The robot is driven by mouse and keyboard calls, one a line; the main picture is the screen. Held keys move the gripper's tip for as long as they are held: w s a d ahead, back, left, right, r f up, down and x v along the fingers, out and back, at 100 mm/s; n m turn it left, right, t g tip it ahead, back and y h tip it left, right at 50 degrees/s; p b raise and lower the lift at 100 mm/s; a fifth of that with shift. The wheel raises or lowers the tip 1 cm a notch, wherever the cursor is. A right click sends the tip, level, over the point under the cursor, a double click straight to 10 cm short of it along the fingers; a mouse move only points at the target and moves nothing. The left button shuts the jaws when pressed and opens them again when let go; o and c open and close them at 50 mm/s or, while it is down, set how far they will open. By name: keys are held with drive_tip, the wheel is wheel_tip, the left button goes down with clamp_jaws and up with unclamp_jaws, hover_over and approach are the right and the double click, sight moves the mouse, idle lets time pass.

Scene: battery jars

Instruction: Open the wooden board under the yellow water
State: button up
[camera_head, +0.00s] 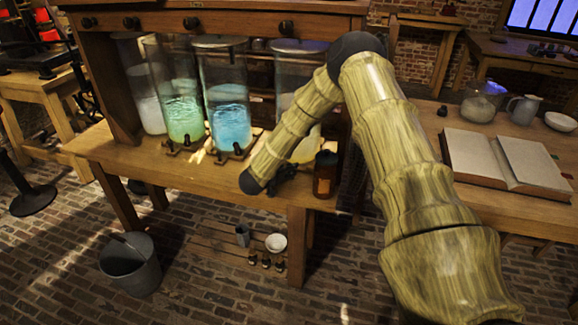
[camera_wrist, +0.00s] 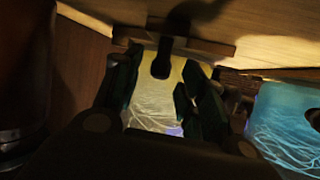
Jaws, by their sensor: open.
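The jar of yellow water (camera_head: 304,150) stands at the right end of the jar row in the head view, mostly behind my arm. In the wrist view, the yellow water (camera_wrist: 165,100) glows between my fingers. A small wooden board (camera_wrist: 205,47) crosses the jar's base, with a dark rounded knob or lever (camera_wrist: 161,62) in front of it. My gripper (camera_wrist: 163,82) is open, its dark fingers on either side of the yellow area, and holds nothing. In the head view my gripper (camera_head: 282,175) is low before this jar. Contact with the board cannot be told.
A blue-water jar (camera_head: 228,115) and a green-water jar (camera_head: 183,110) stand left of the yellow one. A brown bottle (camera_head: 325,175) stands close right of my gripper, at the table edge. A bucket (camera_head: 130,264) is on the brick floor.

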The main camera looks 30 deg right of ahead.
drive_tip(key=shift+x, duration=1.35)
